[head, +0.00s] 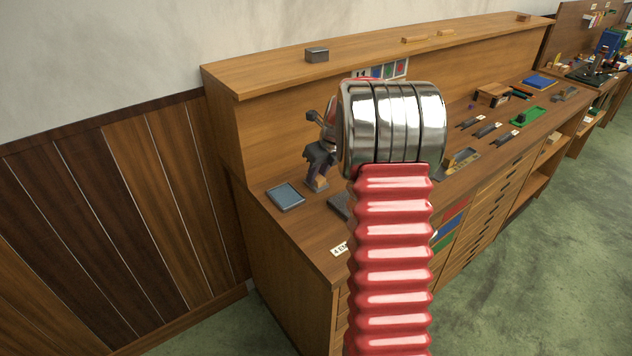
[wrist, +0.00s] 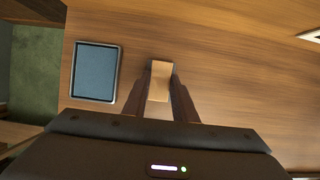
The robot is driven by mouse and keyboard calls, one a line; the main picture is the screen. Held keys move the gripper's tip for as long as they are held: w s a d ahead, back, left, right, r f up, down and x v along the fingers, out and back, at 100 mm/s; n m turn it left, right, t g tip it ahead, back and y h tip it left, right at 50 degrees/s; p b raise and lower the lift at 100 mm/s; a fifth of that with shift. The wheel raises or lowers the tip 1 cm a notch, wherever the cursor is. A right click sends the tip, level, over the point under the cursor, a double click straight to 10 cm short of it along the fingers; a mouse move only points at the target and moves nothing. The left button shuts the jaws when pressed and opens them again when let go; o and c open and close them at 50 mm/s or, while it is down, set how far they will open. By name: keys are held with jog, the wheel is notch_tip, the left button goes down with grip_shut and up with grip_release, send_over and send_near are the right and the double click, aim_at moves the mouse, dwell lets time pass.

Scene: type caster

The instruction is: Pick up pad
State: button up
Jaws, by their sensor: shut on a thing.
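My gripper (head: 318,176) is over the left end of the wooden bench, partly behind my red and chrome arm. In the wrist view its two dark fingers are shut on a small tan wooden block (wrist: 160,79) with grey edges. The block also shows below the fingers in the head view (head: 317,185). I cannot tell whether it touches the bench top. A flat blue-grey square pad in a dark frame (head: 285,196) lies on the bench left of my gripper. It also lies left of the fingers in the wrist view (wrist: 96,72), apart from them.
The bench top (head: 309,222) is bare around the framed square. A grey block (head: 316,55) sits on the upper ledge. Small dark tools and a green tray (head: 527,117) lie farther right. The bench's left edge and a panelled wall are near.

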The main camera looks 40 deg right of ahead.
jog(key=c, duration=0.5)
jog(key=shift+o, duration=0.2)
notch_tip(320, 180, up, 10)
dwell(0.4)
jog(key=o, duration=0.5)
jog(key=shift+c, duration=0.2)
jog(key=c, duration=0.3)
